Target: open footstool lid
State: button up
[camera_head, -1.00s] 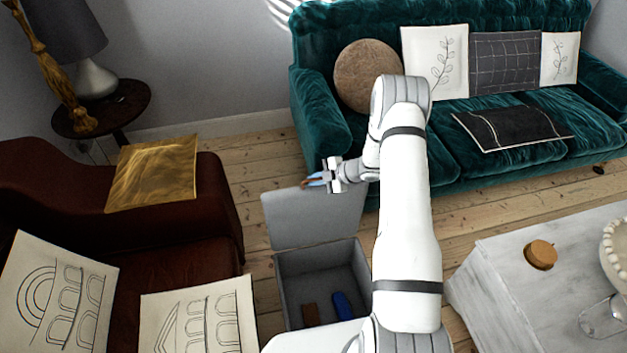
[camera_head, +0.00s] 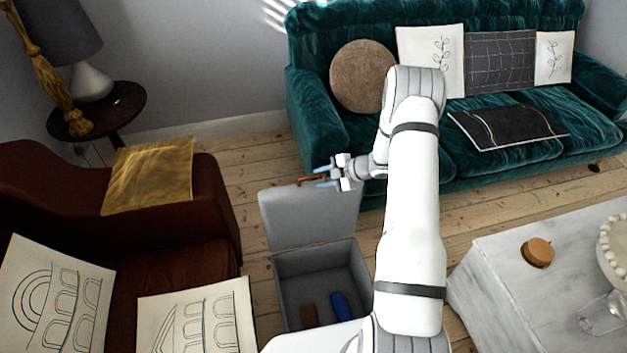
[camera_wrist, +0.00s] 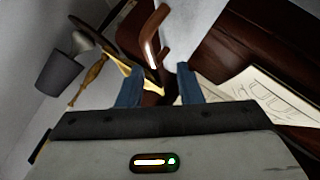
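The footstool (camera_head: 285,280) is a grey open box standing on the floorboards, left of my arm. Its light grey lid (camera_head: 300,215) stands raised, close to upright, at the far side of the box. A brown handle (camera_head: 305,180) sits at the lid's top edge; in the wrist view the handle (camera_wrist: 152,40) lies beyond the fingertips, with part of the lid (camera_wrist: 195,40) beside it. My gripper (camera_head: 324,177) is by the handle, at the lid's top. Its blue fingers stand apart in the wrist view (camera_wrist: 158,82), with nothing gripped between them.
A brown item (camera_head: 309,316) and a blue item (camera_head: 340,305) lie inside the box. A dark red armchair (camera_head: 190,250) is at left, a teal sofa (camera_head: 430,165) behind, a marble table (camera_head: 500,290) at right. Bare floor lies between armchair and sofa.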

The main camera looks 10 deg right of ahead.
jog(key=shift+v, duration=1.8)
jog(key=shift+c, duration=0.2)
